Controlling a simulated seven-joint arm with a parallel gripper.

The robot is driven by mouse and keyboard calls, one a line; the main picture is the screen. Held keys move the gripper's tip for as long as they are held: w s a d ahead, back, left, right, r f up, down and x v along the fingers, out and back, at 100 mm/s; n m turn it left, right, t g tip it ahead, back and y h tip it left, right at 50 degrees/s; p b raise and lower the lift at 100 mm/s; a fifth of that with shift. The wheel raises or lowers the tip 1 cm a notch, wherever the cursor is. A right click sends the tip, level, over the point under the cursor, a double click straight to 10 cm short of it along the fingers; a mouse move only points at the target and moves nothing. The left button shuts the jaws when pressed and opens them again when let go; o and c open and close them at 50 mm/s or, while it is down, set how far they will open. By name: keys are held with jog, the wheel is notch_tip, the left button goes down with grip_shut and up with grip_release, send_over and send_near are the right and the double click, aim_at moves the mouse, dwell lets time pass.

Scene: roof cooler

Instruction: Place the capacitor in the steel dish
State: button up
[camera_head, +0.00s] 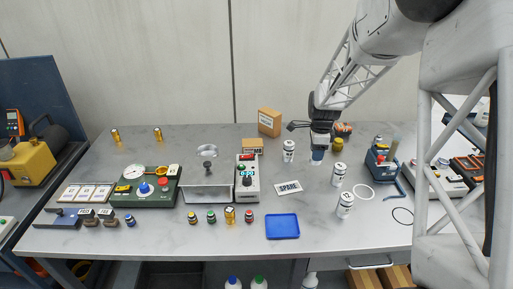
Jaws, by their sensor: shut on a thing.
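My gripper (319,146) is at the back of the bench, right of centre, pointing down. It is shut on a small blue-grey cylinder (318,157), partly hidden by the fingers. I cannot tell for sure whether this is the capacitor, or whether it touches the bench. White labelled cylinders stand nearby: one (289,150) to the left, and two (338,174) (345,205) in front, to the right. A round grey metal dish (207,151) sits on a stand left of centre, well left of my gripper, above a grey metal plate (207,194). The dish looks empty.
A grey meter box (247,181) stands between the dish and my gripper. A SPARE card (289,188) and a blue tray (283,226) lie in front. A cardboard box (269,122) is behind, and a blue tool block (381,161) is to the right. Bare bench surrounds the blue tray.

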jog(key=shift+r, duration=0.15)
jog(key=r, duration=1.1)
jog(key=shift+w+a, duration=0.1)
jog(key=shift+a, duration=0.15)
jog(key=w+a, duration=0.3)
jog(key=a, duration=1)
jog(key=w+a, duration=0.3)
jog(key=a, duration=1)
jog(key=w+a, duration=0.4)
jog(key=a, duration=1)
notch_tip(320, 180, down, 5)
jog(key=shift+s+a+f, duration=0.1)
jog(key=shift+s+a, duration=0.05)
jog(key=shift+f, duration=2.5)
jog(key=shift+f, duration=0.1)
